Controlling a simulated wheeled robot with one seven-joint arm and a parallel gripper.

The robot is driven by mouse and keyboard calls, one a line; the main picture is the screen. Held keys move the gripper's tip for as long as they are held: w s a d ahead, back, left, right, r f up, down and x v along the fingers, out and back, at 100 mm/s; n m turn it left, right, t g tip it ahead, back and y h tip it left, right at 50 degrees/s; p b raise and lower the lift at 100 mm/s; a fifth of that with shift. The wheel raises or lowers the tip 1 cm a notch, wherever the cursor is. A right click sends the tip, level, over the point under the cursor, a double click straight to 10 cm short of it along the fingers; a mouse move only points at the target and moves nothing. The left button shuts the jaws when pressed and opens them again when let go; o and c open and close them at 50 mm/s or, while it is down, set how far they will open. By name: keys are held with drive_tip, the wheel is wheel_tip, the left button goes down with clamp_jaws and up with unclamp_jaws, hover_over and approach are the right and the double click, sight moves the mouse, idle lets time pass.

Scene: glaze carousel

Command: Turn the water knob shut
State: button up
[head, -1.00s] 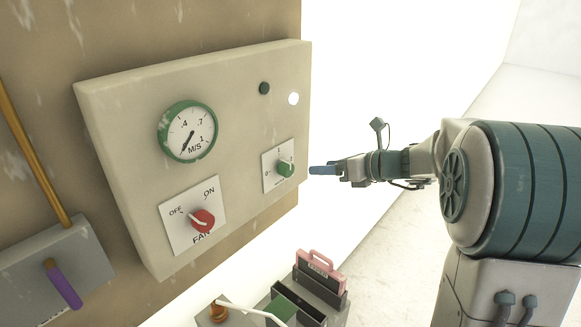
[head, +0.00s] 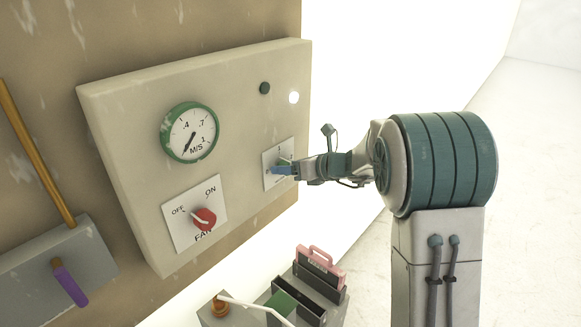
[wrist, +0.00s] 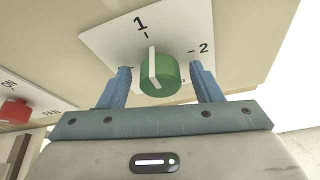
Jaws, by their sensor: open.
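The green knob (wrist: 165,75) is on a white dial plate (wrist: 215,40) marked 1 and 2. Its white pointer line points about at the 1. I take this as the water knob, though its name is not readable. My gripper (wrist: 160,72) is open, with one blue finger on each side of the knob; there is a gap at both sides. In the head view my gripper (head: 283,170) is in front of the dial plate (head: 270,156) and hides most of the knob.
The panel (head: 130,110) also carries a round green gauge (head: 190,133), a red fan knob (head: 204,218) near OFF, a dark button (head: 265,88) and a lit white lamp (head: 294,97).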

drive_tip(key=c, duration=1)
